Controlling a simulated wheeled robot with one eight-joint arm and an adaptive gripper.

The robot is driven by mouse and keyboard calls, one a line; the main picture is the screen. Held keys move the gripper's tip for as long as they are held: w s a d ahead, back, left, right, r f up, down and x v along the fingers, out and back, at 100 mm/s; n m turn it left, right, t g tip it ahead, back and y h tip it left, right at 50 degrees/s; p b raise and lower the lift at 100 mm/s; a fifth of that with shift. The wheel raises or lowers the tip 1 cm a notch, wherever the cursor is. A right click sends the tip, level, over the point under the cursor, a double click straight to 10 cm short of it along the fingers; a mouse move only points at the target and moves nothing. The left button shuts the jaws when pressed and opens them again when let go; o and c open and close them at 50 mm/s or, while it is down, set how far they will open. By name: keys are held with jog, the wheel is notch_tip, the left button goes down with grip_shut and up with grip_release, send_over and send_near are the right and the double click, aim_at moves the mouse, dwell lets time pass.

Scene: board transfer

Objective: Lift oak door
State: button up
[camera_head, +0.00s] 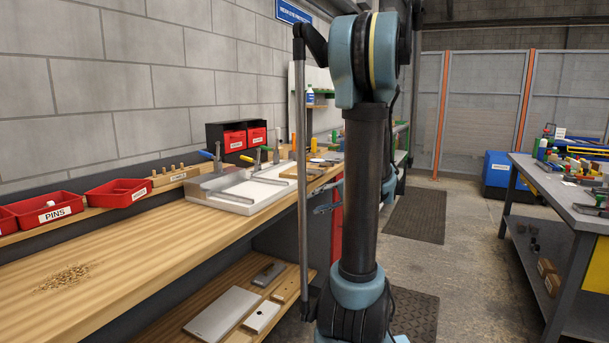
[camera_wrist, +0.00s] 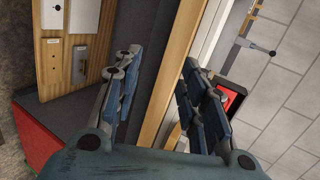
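No piece is labelled as the oak door, and I cannot tell for sure which one it is. A wood-coloured board (camera_head: 286,290) lies flat on the lower shelf (camera_head: 185,297); the same shelf seems to show at the left of the wrist view. Another wood-coloured piece (camera_head: 312,172) lies on the bench top near its far end. My gripper (camera_wrist: 162,95) is open, its blue fingers wide apart, with the bench's front edge in view beyond and between them. Nothing is visibly held. In the head view my arm hides most of the gripper.
A grey panel (camera_head: 222,313) and a white panel (camera_head: 262,316) lie on the lower shelf. A white tray (camera_head: 240,190) with clamps and red bins (camera_head: 117,193) stand on the bench (camera_head: 150,235). A second bench (camera_head: 560,190) is at right, with open floor between.

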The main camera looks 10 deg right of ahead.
jog(key=w+d+r+m+t+y, duration=0.1)
jog(key=w+d+r+t+y, duration=0.15)
jog(key=w+d, duration=0.35)
jog(key=t, duration=0.2)
send_near(312, 179)
jog(key=shift+m+y, duration=0.3)
jog(key=shift+y, duration=0.05)
jog(key=shift+f+x, duration=0.1)
jog(key=shift+x, duration=2.6)
jog(key=shift+f+x, duration=0.15)
jog(key=shift+x, duration=2.55)
grip_shut()
